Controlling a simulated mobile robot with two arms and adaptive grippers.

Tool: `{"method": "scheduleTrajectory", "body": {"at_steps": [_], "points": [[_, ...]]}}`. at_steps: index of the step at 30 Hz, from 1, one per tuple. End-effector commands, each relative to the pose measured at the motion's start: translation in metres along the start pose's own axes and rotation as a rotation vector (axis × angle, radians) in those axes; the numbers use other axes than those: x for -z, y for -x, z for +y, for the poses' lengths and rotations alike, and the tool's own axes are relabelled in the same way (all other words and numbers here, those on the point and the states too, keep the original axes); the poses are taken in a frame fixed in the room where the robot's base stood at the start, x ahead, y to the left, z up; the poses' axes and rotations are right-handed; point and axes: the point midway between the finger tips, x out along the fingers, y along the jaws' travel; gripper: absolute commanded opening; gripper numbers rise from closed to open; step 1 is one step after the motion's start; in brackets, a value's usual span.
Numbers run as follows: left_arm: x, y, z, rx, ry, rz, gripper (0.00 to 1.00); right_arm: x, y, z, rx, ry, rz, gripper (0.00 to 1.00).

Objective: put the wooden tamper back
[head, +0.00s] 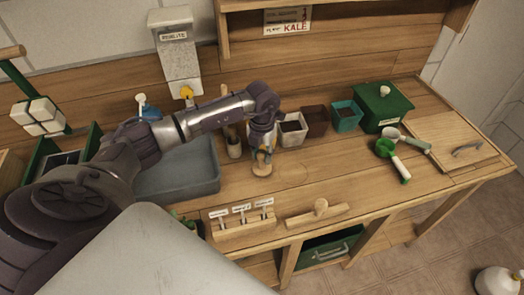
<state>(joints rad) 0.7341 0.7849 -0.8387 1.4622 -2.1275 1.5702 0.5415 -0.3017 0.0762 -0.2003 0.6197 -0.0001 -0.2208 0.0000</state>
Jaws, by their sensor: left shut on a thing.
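My left gripper (263,150) points down over the middle of the wooden bench and is shut on the wooden tamper (262,170). The tamper has a pale round base, held upright; its upper part is hidden between the fingers. I cannot tell whether the base touches the bench top. A faint round outline (290,175) shows on the bench just right of it. My right gripper is not in view.
Small pots (315,121) and a green lidded box (383,106) stand behind and right. A grey tray (180,178) lies left. A label holder (241,220) and a wooden bar with a knob (318,213) lie along the front edge. Two scoops (393,158) lie right.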

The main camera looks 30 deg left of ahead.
Motion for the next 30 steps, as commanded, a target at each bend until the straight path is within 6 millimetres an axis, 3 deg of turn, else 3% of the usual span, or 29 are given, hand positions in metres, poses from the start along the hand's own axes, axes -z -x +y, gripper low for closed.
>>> {"method": "scheduleTrajectory", "body": {"at_steps": [10,11,15,23,30], "points": [[0.0,-0.005,0.0,0.0,0.0,0.0,0.05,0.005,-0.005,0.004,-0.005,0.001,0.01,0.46],[0.0,-0.004,0.0,0.0,0.0,0.0,0.38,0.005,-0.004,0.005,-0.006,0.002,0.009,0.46],[0.0,-0.003,0.0,0.0,0.0,0.0,0.58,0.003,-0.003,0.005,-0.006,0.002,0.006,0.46],[0.0,-0.003,0.0,0.0,0.0,0.0,0.58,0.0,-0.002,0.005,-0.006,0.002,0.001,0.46],[-0.001,0.02,0.0,0.0,-0.003,-0.005,0.58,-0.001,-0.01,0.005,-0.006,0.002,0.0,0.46]]}}
